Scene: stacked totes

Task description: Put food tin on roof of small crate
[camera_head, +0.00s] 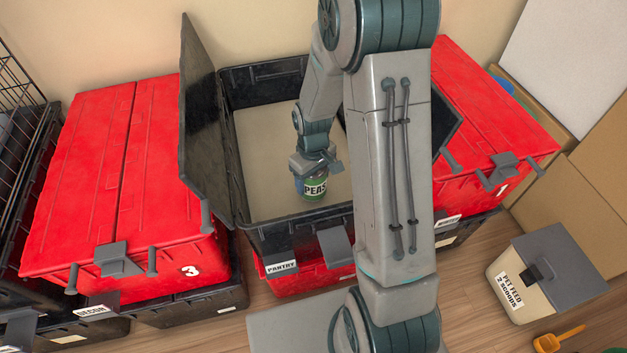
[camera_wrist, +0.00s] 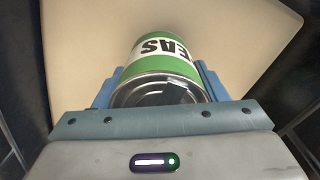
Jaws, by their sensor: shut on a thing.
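The food tin (camera_head: 315,188), a green and white can reading "PEAS", is inside the open black tote labelled PANTRY (camera_head: 262,240). My gripper (camera_head: 316,172) reaches down into this tote and is shut on the tin near its top. In the wrist view the tin (camera_wrist: 160,62) sits between the blue fingers of my gripper (camera_wrist: 157,84), metal end towards the camera. I cannot tell whether the tin touches the tote floor. A small cream crate (camera_head: 516,297) with a flat grey lid (camera_head: 562,268), labelled "PIT FEED 2 SCOOPS", stands on the floor at right. Its lid is bare.
Red-lidded totes stand left (camera_head: 100,190) and right (camera_head: 480,105) of the open tote, on black totes. The black tote's raised lid flap (camera_head: 200,125) stands at its left. Cardboard (camera_head: 555,205) is behind the small crate. An orange scoop (camera_head: 558,340) lies in front.

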